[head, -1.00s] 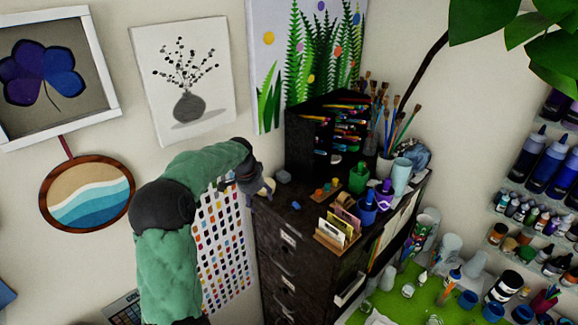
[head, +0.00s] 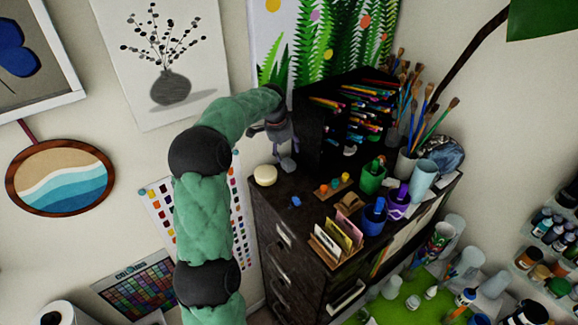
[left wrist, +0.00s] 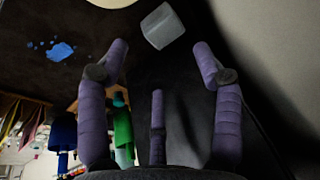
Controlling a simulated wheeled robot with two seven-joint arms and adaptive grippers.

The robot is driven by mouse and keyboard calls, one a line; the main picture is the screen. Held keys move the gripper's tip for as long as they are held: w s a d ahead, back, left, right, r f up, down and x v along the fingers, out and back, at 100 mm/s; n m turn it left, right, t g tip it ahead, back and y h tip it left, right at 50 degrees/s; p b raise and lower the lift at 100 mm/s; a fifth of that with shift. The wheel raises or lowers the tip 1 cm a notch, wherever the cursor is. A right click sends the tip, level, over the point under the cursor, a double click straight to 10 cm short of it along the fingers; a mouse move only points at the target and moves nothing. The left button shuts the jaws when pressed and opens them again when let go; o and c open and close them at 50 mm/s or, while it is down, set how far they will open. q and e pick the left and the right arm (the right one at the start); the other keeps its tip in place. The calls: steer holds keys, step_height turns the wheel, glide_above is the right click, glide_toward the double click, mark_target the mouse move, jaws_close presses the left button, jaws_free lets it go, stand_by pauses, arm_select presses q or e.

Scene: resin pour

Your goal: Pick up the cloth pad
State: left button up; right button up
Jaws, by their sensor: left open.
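A small grey-blue block (head: 289,165), which looks like the cloth pad, lies on top of the dark cabinet near its back left edge. In the left wrist view the block (left wrist: 162,26) lies beyond the fingertips, roughly in line with the gap between them. My left gripper (head: 284,150) is just above and behind the block in the head view. Its purple fingers (left wrist: 160,52) are spread open with nothing between them. I cannot tell whether any finger touches the block. My right gripper is not in view.
A round cream piece (head: 265,175) and a small blue piece (head: 296,201) lie close by on the cabinet top (head: 283,186). A black pencil rack (head: 318,135) stands just right of my gripper. A green pot (head: 373,180) and a card holder (head: 337,238) stand farther right.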

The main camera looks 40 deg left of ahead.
mark_target(288, 162)
arm_select(q)
steer(key=x, duration=0.2)
steer(key=w+b+x, duration=0.1)
steer(key=x, duration=0.1)
steer(key=shift+r, duration=0.1)
steer(key=shift+s+a+f, duration=0.15)
steer(key=shift+s+f, duration=0.1)
steer(key=shift+f, duration=0.2)
steer(key=b+x, duration=0.2)
steer(key=x, duration=0.1)
steer(key=shift+a+f, duration=0.15)
steer(key=shift+f, duration=0.15)
steer(key=shift+w+f, duration=0.25)
steer(key=shift+s+r, duration=0.15)
steer(key=shift+r, duration=0.05)
steer(key=c, duration=0.8)
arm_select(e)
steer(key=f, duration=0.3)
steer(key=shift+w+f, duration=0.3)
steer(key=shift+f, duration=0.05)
